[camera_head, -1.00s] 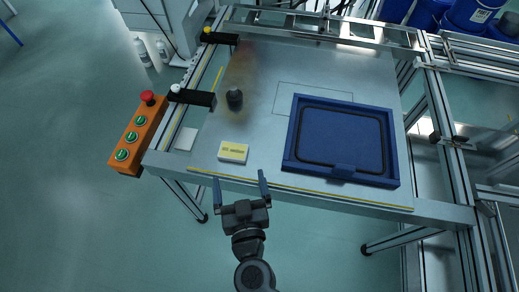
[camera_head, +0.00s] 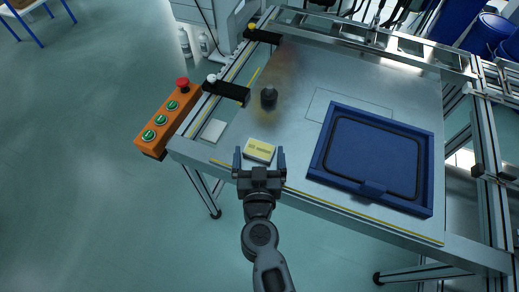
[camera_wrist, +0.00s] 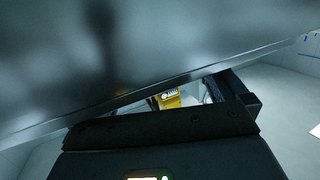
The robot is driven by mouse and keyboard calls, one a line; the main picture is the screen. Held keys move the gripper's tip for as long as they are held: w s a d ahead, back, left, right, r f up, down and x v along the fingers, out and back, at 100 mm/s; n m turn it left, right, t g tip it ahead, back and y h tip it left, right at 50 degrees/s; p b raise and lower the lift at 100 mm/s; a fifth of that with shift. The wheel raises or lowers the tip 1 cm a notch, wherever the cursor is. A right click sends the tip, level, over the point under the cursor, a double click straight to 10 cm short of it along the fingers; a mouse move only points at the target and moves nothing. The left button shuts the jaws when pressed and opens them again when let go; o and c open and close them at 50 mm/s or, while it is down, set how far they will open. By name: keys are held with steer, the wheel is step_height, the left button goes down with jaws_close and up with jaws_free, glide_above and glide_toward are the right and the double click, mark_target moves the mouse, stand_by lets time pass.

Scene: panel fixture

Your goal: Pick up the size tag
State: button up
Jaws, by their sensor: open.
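The size tag (camera_head: 260,150) is a small pale yellow block with dark print. It lies on the metal table (camera_head: 300,172) near the front edge, left of the blue tray. My gripper (camera_head: 260,158) is open, with its fingers pointing at the tag from the front edge; in the head view the tag appears between or just beyond the fingertips. I cannot tell whether they touch it. In the wrist view my gripper (camera_wrist: 165,103) is seen with dark fingers, and a yellow piece shows in the gap between them, largely hidden by the gripper body.
A blue tray (camera_head: 428,180) with a dark gasket lies at right. A black knob (camera_head: 268,97) stands behind the tag. A white square (camera_head: 214,130) lies at left. An orange button box (camera_head: 157,134) is on the left edge. The table between knob and tray is clear.

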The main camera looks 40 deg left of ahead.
steer(key=c, duration=0.8)
